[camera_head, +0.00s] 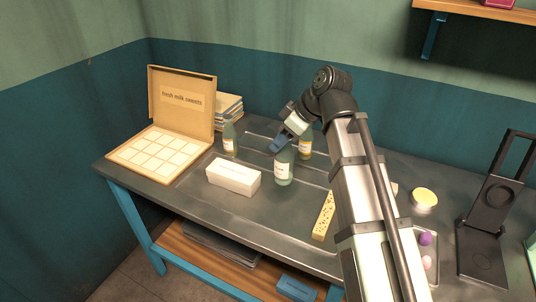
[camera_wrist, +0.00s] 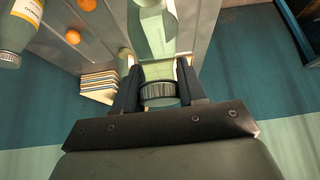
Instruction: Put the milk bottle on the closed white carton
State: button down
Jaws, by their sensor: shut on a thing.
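The closed white carton (camera_head: 233,177) lies on the dark table, left of the middle. My gripper (camera_head: 283,146) is shut on the neck of the pale green milk bottle (camera_head: 284,173), just below its ribbed cap. The bottle has a whitish label and is roughly upright, to the right of the carton and apart from it. I cannot tell whether its base touches the table. In the wrist view, the milk bottle (camera_wrist: 153,30) sits between the two fingers of my gripper (camera_wrist: 158,88), and its far end is cut off by the top edge.
A bottle (camera_head: 229,140) stands behind the carton; another with an orange label (camera_head: 305,144) is behind the held one. An open sweets box (camera_head: 180,112) is at the left. A yellow perforated block (camera_head: 323,216) lies to the right. Round orange things (camera_wrist: 73,37) show in the wrist view.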

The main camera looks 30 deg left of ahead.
jog(key=a+r+n, duration=0.1)
jog(key=a+r, duration=0.2)
jog(key=a, duration=0.6)
jog(key=a+r+n, duration=0.1)
jog(key=a+r, duration=0.3)
jog(key=a, duration=0.5)
notch_tip(320, 180, down, 10)
jog(key=shift+d+f+g, duration=0.15)
jog(key=shift+g, duration=0.25)
jog(key=c, duration=0.6)
grip_release()
jog(key=shift+f, duration=0.15)
jog(key=shift+c, duration=0.2)
